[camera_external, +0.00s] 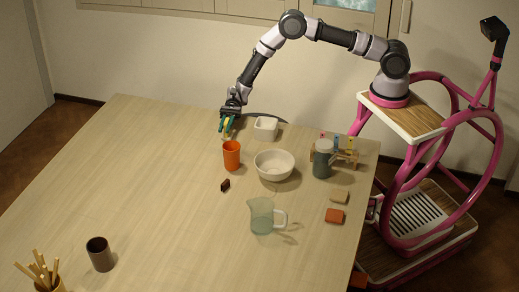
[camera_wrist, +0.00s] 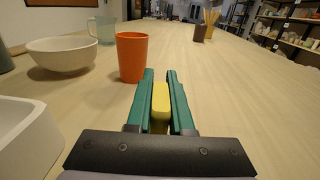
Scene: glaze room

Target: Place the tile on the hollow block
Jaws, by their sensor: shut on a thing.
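My gripper (camera_wrist: 161,90) is shut on a thin yellow tile (camera_wrist: 160,102), held upright between the green fingers. In the external view my gripper (camera_external: 227,125) is low over the back of the table, and the fingers hide most of the tile. The white hollow block (camera_external: 266,123), square with an open top, stands on the table just right of my gripper. It also shows at the lower left of the wrist view (camera_wrist: 30,140), cut off by the frame, apart from the tile. I cannot tell whether the tile touches the table.
An orange cup (camera_external: 231,157) and a white bowl (camera_external: 274,166) stand close in front.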

